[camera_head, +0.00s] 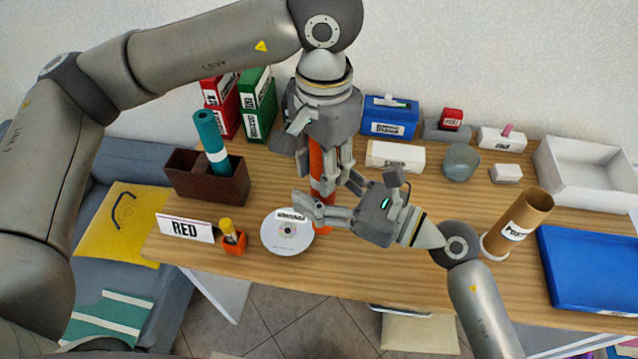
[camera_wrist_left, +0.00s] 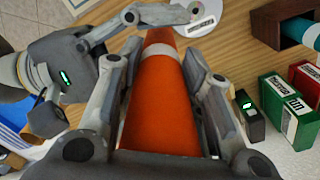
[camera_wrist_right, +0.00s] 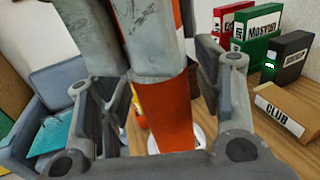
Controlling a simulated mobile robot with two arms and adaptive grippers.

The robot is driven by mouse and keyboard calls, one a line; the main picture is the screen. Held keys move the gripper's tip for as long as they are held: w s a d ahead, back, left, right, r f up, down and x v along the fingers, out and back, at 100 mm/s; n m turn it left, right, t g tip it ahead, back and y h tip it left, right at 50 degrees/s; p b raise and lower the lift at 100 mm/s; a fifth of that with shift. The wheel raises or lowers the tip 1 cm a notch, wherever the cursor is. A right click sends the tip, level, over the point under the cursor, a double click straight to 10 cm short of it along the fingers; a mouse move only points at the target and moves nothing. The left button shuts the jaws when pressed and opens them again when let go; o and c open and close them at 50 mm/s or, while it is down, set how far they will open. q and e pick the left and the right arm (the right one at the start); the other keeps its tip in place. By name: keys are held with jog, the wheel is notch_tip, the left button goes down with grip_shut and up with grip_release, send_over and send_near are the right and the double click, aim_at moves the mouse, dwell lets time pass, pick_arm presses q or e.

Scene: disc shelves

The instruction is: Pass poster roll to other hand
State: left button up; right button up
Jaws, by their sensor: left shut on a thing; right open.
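The poster roll (camera_head: 316,160) is an orange tube with a white band, held upright above the table. It also shows in the left wrist view (camera_wrist_left: 158,110) and the right wrist view (camera_wrist_right: 170,120). My left gripper (camera_head: 326,182) is shut on it from above. My right gripper (camera_head: 322,203) comes from the right, its fingers open on either side of the roll's lower part, below the left fingers. Whether the right fingers touch the roll I cannot tell. The grippers hide much of the roll in the head view.
A disc (camera_head: 287,232), a small orange holder (camera_head: 233,240) and a RED sign (camera_head: 186,227) lie near the front edge. A brown box (camera_head: 225,187) holds a teal roll (camera_head: 208,135). A brown tube (camera_head: 520,220), blue tray (camera_head: 590,265) and white bin (camera_head: 590,180) stand right.

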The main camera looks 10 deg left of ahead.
jog(key=c, duration=1)
pick_arm(q)
jog(key=o, duration=1.1)
pick_arm(e)
jog(key=shift+c, duration=0.7)
pick_arm(q)
jog(key=shift+o, duration=0.2)
